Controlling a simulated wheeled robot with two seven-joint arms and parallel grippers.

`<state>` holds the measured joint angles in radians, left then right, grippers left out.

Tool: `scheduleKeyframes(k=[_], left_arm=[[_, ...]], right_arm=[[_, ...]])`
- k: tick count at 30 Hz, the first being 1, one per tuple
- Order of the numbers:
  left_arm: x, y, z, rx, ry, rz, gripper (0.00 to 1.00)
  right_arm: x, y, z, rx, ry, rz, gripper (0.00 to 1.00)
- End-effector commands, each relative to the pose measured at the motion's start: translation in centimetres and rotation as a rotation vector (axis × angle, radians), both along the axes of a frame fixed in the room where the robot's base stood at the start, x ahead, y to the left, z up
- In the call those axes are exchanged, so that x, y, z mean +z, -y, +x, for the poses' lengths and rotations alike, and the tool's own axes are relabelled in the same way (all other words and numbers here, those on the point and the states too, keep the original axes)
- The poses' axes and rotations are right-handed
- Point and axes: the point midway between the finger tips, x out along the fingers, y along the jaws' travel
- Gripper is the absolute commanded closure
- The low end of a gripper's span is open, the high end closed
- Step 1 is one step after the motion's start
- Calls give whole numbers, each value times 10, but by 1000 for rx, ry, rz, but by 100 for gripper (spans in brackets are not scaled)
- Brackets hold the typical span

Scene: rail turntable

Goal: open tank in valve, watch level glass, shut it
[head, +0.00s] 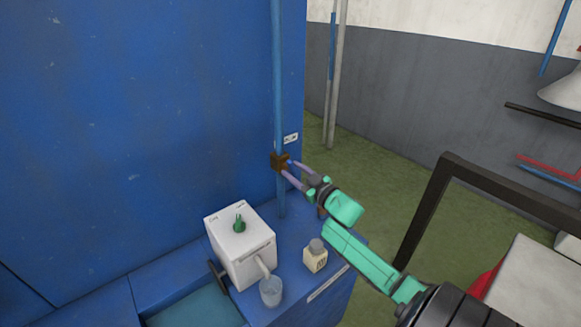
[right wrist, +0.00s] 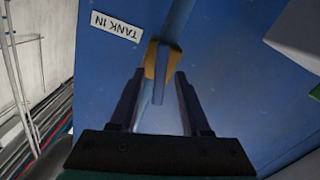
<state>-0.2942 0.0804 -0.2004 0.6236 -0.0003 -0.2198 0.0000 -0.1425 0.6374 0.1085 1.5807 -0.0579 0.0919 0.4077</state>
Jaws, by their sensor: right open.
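The tank in valve shows in the head view as a brass-brown body (head: 279,161) on a vertical blue pipe (head: 277,90). In the right wrist view the valve body (right wrist: 150,62) is orange-brown, and a blue-grey lever (right wrist: 160,95) points from it toward the camera. A white label (right wrist: 117,25) beside it reads TANK IN. My right gripper (head: 288,168) is open at the valve; in the right wrist view its fingers (right wrist: 158,76) stand either side of the lever, with gaps. I cannot make out a level glass. My left gripper is out of view.
Below the valve, a blue bench holds a white box (head: 235,262) with a green knob, a clear cup (head: 271,291) under its spout, and a small bottle (head: 315,256). A dark frame (head: 432,200) stands at the right. Green floor lies open behind my right arm.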

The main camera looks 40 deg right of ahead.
Motion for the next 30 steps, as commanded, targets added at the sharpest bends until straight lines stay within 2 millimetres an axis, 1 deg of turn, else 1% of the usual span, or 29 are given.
scheduleKeyframes(k=[1,3,6,12,14,15,16,20,22,25,27,30], left_arm=[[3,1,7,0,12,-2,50],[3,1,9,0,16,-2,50],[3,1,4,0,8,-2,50],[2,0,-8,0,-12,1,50],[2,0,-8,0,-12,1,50],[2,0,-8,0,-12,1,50],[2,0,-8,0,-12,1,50],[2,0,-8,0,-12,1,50],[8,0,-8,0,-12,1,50],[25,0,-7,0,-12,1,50],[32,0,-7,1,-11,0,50],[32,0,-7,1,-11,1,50]], right_arm=[[2,0,7,0,2,0,53],[1,0,14,0,1,0,53],[0,0,18,0,0,-1,53],[0,0,18,1,0,-1,53],[0,0,18,1,0,0,76],[0,0,18,1,0,0,91],[0,0,18,1,0,0,100],[0,0,18,1,0,1,100],[3,0,18,1,0,31,100],[7,1,18,-1,0,156,100],[6,2,18,-1,3,250,100],[1,3,18,-2,5,313,100]])
